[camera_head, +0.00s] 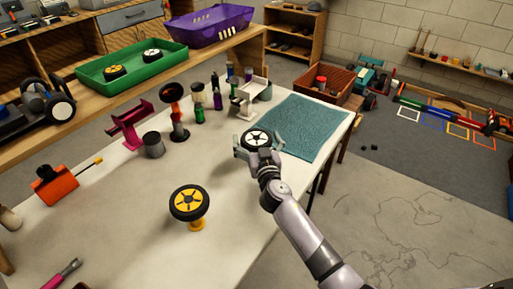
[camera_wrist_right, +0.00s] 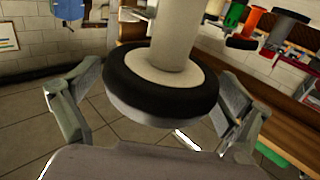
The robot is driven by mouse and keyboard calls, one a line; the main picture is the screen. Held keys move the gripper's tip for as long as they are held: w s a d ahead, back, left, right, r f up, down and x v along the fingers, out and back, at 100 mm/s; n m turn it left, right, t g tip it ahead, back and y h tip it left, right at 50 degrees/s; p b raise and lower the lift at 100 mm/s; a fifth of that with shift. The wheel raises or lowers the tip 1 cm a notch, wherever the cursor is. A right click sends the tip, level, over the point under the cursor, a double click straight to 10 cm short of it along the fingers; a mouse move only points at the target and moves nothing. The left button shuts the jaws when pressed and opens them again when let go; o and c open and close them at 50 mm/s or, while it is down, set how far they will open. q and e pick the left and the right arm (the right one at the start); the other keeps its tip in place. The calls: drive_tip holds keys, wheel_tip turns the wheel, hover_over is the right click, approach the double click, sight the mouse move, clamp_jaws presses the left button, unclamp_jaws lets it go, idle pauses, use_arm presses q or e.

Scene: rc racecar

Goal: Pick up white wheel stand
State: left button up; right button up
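The white wheel stand (camera_wrist_right: 178,35) shows in the right wrist view as a pale upright column, and that view looks upside down. It bears a black-tyred wheel with a pale hub (camera_wrist_right: 160,92). In the head view this wheel (camera_head: 256,138) has a white, spoked face and sits at the table's right part, hiding most of its stand. My right gripper (camera_head: 258,152) is at the wheel with its fingers spread on either side. In the wrist view its fingers (camera_wrist_right: 158,105) show gaps beside the tyre. My left gripper is not in view.
A yellow wheel on a yellow stand (camera_head: 190,204) is nearer on the white table (camera_head: 110,235). A teal mat (camera_head: 305,125) lies just right of the gripper. Several stands and bottles, including a white bracket (camera_head: 247,92), stand behind. The table's middle is fairly clear.

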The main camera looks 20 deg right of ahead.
drive_tip(key=c, duration=0.6)
drive_tip(key=shift+c, duration=0.7)
drive_tip(key=shift+r, duration=0.15)
